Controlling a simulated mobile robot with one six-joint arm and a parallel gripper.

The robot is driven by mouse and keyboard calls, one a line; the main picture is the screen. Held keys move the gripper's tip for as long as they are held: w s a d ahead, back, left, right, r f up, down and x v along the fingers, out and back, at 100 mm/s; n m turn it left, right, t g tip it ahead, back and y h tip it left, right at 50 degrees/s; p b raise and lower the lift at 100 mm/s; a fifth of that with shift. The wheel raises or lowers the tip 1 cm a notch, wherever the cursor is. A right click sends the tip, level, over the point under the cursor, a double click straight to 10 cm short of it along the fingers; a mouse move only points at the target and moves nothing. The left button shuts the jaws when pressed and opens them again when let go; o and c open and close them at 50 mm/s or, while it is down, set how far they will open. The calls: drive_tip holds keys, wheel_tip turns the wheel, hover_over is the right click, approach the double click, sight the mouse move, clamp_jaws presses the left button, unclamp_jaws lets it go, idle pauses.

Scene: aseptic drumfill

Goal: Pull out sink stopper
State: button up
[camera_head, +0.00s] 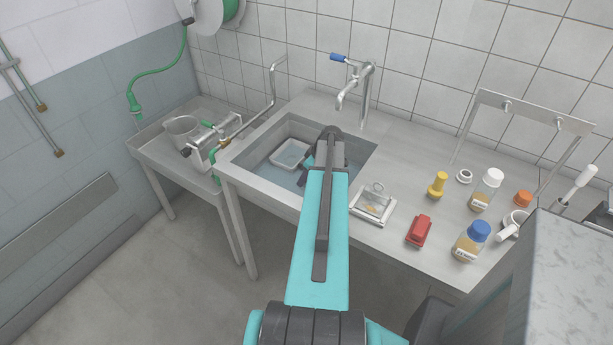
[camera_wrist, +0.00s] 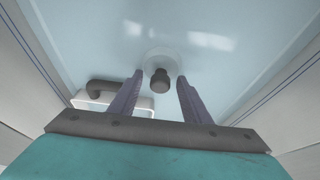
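The sink stopper (camera_wrist: 160,80) shows in the wrist view as a dark round knob with a pale, clear-looking disc around it, on the light blue sink floor. My gripper (camera_wrist: 161,77) is open, with one finger on each side of the knob in the picture. Gaps show between the knob and both fingers, and nothing is held. I cannot tell how far the fingertips are above the floor. In the head view my arm reaches into the sink (camera_head: 250,152) and hides the stopper and most of the gripper.
A white tray (camera_head: 291,153) lies in the sink at left; a dark curved handle-like piece shows over a white rim in the wrist view (camera_wrist: 104,90). A tap (camera_head: 366,95) stands behind the sink. Bottles (camera_head: 471,241) and a red block (camera_head: 418,230) stand on the right counter.

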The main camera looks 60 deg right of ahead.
drive_tip(key=c, duration=0.6)
drive_tip(key=shift+r, duration=0.85)
idle(0.6)
drive_tip(key=shift+r+p, duration=0.55)
drive_tip(key=shift+r, duration=1.1)
